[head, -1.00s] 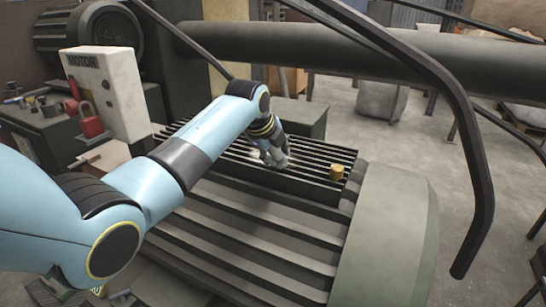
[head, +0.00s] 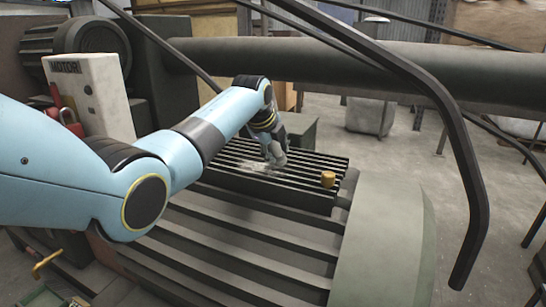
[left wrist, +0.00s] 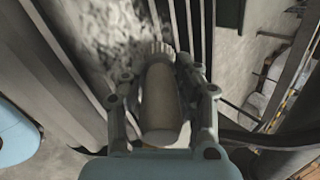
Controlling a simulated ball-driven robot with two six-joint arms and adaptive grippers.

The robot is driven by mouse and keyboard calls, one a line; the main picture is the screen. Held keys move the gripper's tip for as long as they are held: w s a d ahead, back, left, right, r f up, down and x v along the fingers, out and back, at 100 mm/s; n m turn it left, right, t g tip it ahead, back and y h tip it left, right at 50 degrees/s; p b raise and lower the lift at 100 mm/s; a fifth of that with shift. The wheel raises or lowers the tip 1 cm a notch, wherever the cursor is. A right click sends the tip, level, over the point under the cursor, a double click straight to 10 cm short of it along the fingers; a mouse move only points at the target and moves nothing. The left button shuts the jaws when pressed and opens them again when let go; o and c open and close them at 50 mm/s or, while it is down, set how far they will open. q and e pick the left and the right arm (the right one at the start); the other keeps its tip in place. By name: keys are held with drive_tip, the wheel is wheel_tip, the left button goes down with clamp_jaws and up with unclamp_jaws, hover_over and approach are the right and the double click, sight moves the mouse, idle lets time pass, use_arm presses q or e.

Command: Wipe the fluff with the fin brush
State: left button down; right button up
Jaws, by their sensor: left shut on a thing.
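The fin brush (left wrist: 161,98) is in my left gripper, its tan handle between the fingers in the left wrist view, with pale bristles at its far end. My left gripper (head: 277,156) is shut on it over the dark fins of the motor (head: 235,180). In the left wrist view the gripper (left wrist: 163,105) points at the fins. The fluff (head: 262,168) is a pale grey patch on the fins, just beside the gripper. It also shows as a mottled patch (left wrist: 108,38) left of the bristles in the left wrist view. In the head view the brush is mostly hidden by the gripper.
A small yellow-brown knob (head: 328,180) stands on the fins, right of the gripper. A thick horizontal pipe (head: 330,62) runs behind, and a bent dark bar (head: 465,150) hangs at the right. A white motor box (head: 98,98) stands at the left.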

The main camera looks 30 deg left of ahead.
use_arm(q)
drive_tip(key=w+b, duration=0.2)
drive_tip(key=shift+w+f, duration=0.25)
drive_tip(key=shift+w, duration=0.05)
drive_tip(key=shift+w+a+r+b, duration=0.1)
drive_tip(key=shift+w+r+b, duration=0.1)
drive_tip(key=shift+w+b, duration=0.35)
drive_tip(key=shift+s+a+r, duration=0.15)
drive_tip(key=shift+a, duration=0.75)
drive_tip(key=s+p, duration=0.1)
drive_tip(key=p, duration=0.1)
drive_tip(key=s+p, duration=0.1)
drive_tip(key=p, duration=0.2)
drive_tip(key=shift+s+d+r, duration=0.1)
drive_tip(key=shift+s+r, duration=0.1)
drive_tip(key=shift+s, duration=0.1)
drive_tip(key=shift+s+f+p, duration=0.2)
drive_tip(key=shift+s+p, duration=0.45)
drive_tip(key=shift+p, duration=0.25)
drive_tip(key=s+p, duration=0.2)
drive_tip(key=p, duration=0.1)
drive_tip(key=shift+d+r, duration=0.1)
drive_tip(key=shift+s+f+p, duration=0.2)
drive_tip(key=shift+s+p, duration=0.7)
drive_tip(key=shift+p, duration=0.25)
